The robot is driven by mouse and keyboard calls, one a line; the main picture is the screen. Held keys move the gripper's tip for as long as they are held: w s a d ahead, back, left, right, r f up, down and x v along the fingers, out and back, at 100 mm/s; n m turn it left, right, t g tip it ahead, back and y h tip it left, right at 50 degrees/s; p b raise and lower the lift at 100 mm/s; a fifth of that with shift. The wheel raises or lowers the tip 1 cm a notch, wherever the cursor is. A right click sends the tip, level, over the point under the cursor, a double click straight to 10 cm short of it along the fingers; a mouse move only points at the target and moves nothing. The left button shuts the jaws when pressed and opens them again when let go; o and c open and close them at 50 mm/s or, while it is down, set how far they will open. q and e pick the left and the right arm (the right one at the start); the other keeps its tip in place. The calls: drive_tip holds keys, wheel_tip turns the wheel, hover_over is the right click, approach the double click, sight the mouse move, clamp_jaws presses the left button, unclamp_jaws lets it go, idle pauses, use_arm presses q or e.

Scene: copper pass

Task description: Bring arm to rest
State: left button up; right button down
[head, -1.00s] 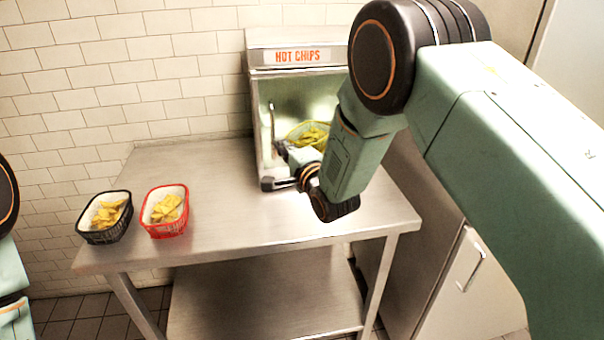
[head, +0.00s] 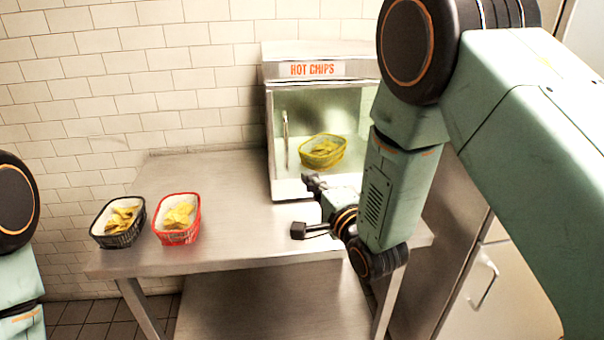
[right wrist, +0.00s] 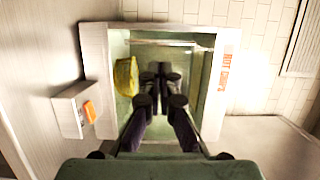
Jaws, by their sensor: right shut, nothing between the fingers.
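My right arm comes in from the right in the head view. Its gripper (head: 309,183) is shut and empty, in front of the open hot chips cabinet (head: 318,70). In the right wrist view the shut gripper (right wrist: 160,70) shows against the cabinet opening. A yellow basket of chips (head: 322,152) sits inside the cabinet, apart from the gripper; it also shows in the right wrist view (right wrist: 125,77). Part of my left arm shows at the left edge of the head view, but its gripper is out of view.
A black basket (head: 118,222) and a red basket (head: 177,219), both with chips, stand on the left of the steel table (head: 230,180). The table between them and the cabinet is clear. A tiled wall (head: 130,70) is behind. A door with a handle (head: 485,280) is at right.

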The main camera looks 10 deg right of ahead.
drive_tip(key=s+d+f+n+g+h+b, duration=0.2)
drive_tip(key=s+f+n+g, duration=0.35)
drive_tip(key=s+f, duration=0.4)
drive_tip(key=s+d+f+n+g+h+b, duration=0.15)
drive_tip(key=s+d+f+n+g, duration=0.35)
drive_tip(key=f, duration=0.8)
drive_tip(key=s+f+n+g+b, duration=0.2)
drive_tip(key=s+f+g+b, duration=0.1)
drive_tip(key=s+f, duration=0.6)
drive_tip(key=s+f+n+g+b, duration=0.2)
drive_tip(key=s+f, duration=0.7)
drive_tip(key=s, duration=0.9)
drive_tip(key=g+b, duration=0.2)
drive_tip(key=b, duration=0.1)
drive_tip(key=shift+s, duration=0.3)
